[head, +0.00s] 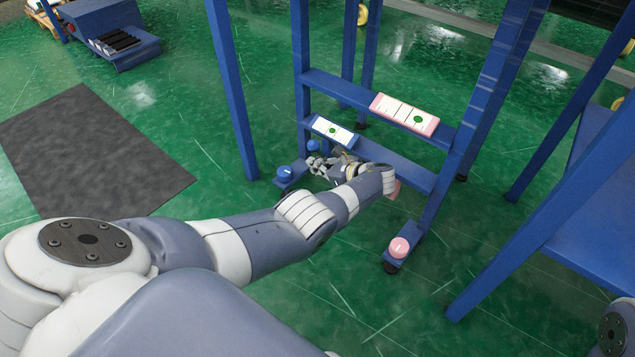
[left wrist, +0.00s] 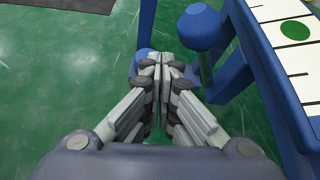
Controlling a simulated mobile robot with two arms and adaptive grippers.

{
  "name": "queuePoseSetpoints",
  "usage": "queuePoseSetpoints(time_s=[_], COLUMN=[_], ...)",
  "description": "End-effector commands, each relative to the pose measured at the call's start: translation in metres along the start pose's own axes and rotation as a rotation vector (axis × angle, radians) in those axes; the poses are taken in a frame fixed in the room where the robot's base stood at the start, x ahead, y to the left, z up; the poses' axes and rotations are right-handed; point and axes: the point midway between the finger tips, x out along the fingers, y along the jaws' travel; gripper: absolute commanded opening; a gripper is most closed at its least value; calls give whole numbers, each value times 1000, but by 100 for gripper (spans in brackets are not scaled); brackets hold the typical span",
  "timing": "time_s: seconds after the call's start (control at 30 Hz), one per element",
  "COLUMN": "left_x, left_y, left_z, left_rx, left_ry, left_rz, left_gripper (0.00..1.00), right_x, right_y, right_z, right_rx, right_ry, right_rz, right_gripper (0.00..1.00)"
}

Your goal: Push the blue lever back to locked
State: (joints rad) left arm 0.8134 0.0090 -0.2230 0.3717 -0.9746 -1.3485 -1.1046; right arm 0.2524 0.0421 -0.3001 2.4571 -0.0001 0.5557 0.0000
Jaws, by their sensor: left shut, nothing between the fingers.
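My left gripper (head: 316,166) is shut and empty, low at the blue frame. In the left wrist view its fingertips (left wrist: 162,60) meet at the middle. A blue ball knob on a thin stem, which looks like the blue lever (left wrist: 203,28), stands just beyond and right of the fingertips; in the head view the knob (head: 313,146) shows just behind them. Whether the fingers touch either ball, I cannot tell.
A blue-edged scale with a green dot (head: 333,130) is above the gripper, and a pink-edged scale (head: 405,115) is higher right. Blue posts (head: 234,90) stand close left. A dark mat (head: 92,150) lies on open green floor.

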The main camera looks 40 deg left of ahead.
Motion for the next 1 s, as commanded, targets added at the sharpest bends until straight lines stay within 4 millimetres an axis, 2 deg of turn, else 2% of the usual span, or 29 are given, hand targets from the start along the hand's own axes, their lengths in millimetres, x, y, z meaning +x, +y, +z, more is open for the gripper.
queuePoseSetpoints(time_s=[0.3,1.0], left_x=[-5,-8], left_y=[-8,-14], left_z=[10,16], left_rx=[1,-1], left_ry=[0,-2], left_rz=[-1,-4], left_gripper=[0,0], right_x=[-2,-2], right_y=[0,0], right_z=[2,2], right_rx=[1,2], right_ry=[-10,-9], right_rz=[4,4], right_gripper=[64,64])
